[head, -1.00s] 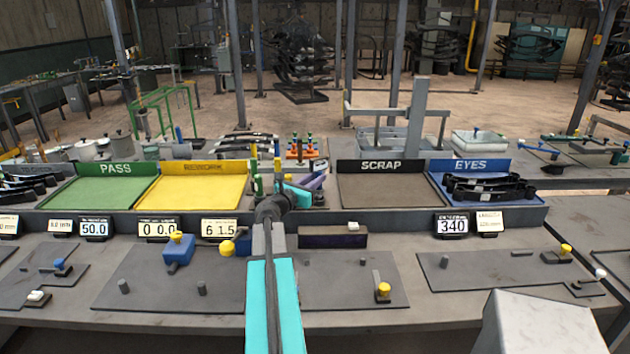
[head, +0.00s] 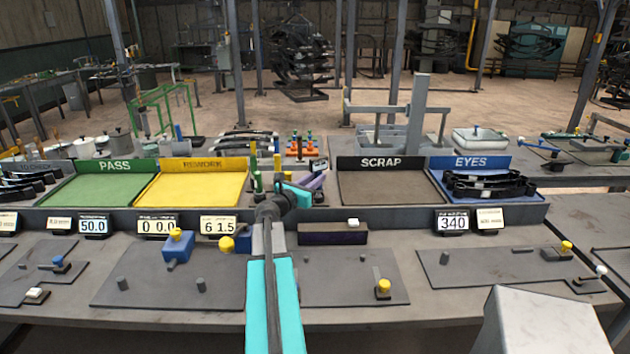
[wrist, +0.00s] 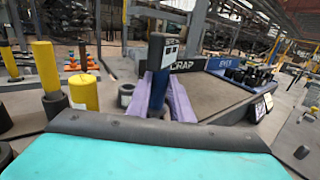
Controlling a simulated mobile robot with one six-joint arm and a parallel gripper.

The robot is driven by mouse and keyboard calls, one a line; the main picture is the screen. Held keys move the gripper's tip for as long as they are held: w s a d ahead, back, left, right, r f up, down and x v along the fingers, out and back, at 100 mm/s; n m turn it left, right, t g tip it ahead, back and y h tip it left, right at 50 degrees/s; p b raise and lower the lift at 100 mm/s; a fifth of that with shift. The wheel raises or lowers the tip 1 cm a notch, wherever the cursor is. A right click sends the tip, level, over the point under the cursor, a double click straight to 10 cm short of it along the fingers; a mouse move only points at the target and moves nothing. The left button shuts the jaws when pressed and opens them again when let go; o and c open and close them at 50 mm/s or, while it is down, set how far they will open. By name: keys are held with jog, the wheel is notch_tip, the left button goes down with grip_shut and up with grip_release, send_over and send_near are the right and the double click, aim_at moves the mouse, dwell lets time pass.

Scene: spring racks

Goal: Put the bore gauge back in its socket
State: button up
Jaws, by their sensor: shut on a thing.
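The bore gauge (wrist: 157,84) is a dark blue cylinder with a dark top and a small pale label, seen upright or nearly so in the wrist view. My gripper (wrist: 170,98) has purple fingers and is shut on it. In the head view my gripper (head: 315,182) is above the rear of the bench, between the yellow and brown trays, and the gauge is largely hidden there. A dark ring-shaped socket (wrist: 125,95), apparently empty, stands just left of the gauge in the wrist view. I cannot tell the gauge's height above the surface.
Yellow cylinders (wrist: 83,92) stand in dark sockets left of the ring. The SCRAP tray (head: 392,189) lies right of my gripper, the yellow REWORK tray (head: 195,190) left. The blue EYES tray (head: 440,178) holds dark parts. An orange rack (head: 300,152) stands behind.

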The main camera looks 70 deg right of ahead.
jog(key=shift+f, duration=0.35)
dwell(0.5)
jog(key=o, duration=2.2)
jog(key=shift+w+a, duration=0.1)
jog(key=shift+a, duration=0.05)
